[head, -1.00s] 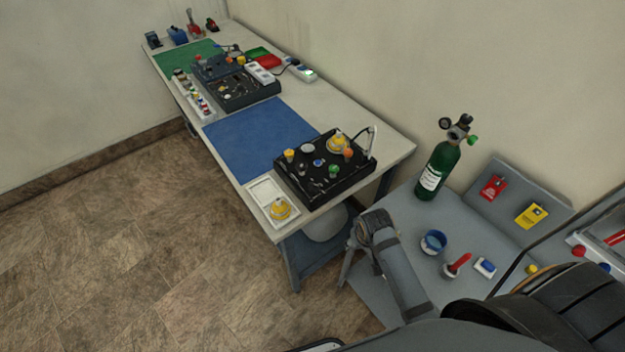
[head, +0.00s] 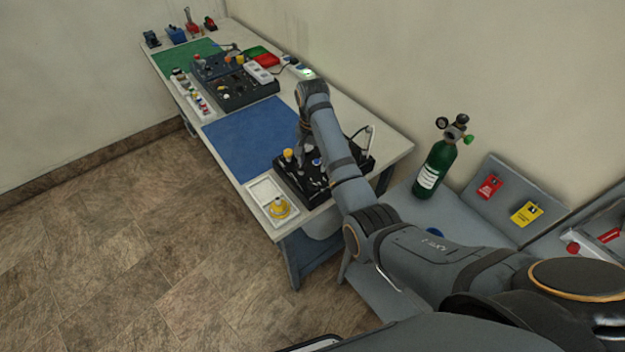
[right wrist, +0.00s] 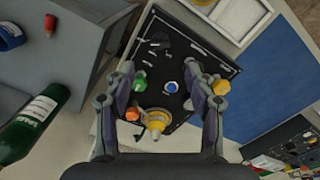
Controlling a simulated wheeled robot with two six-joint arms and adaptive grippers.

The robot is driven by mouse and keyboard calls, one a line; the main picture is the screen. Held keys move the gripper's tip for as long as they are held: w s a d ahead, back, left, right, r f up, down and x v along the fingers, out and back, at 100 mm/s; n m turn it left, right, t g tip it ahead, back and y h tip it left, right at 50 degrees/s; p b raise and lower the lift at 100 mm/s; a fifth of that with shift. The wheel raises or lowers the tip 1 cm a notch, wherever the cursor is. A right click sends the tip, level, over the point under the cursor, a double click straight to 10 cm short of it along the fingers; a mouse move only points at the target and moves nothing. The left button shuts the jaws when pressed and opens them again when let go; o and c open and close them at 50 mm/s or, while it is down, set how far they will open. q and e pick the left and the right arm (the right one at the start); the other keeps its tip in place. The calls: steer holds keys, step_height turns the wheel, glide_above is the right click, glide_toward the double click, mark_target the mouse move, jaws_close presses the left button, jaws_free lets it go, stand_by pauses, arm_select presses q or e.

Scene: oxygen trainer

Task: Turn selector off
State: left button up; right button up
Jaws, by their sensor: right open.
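The black trainer panel (head: 290,184) stands on the near end of the long bench, partly hidden by my right arm in the head view. In the right wrist view the panel (right wrist: 165,55) carries a green knob (right wrist: 140,82), a blue knob (right wrist: 171,87), an orange knob (right wrist: 132,114), a yellow knob (right wrist: 221,87) and a larger yellow fitting (right wrist: 155,122). I cannot tell which control is the selector. My right gripper (right wrist: 165,76) is open and empty above the panel, fingers spread either side of the blue knob in that view. My left gripper is out of view.
A white tray (head: 258,189) with a yellow part lies beside the panel. A blue mat (head: 240,135) is clear. A second dark panel (head: 240,92) stands farther along the bench. A green cylinder (head: 435,168) stands on the grey side table to the right.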

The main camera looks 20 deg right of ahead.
mark_target(313, 183)
step_height(313, 183, down, 10)
steer(key=shift+f+p, duration=0.1)
steer(key=shift+p, duration=0.8)
jaws_close()
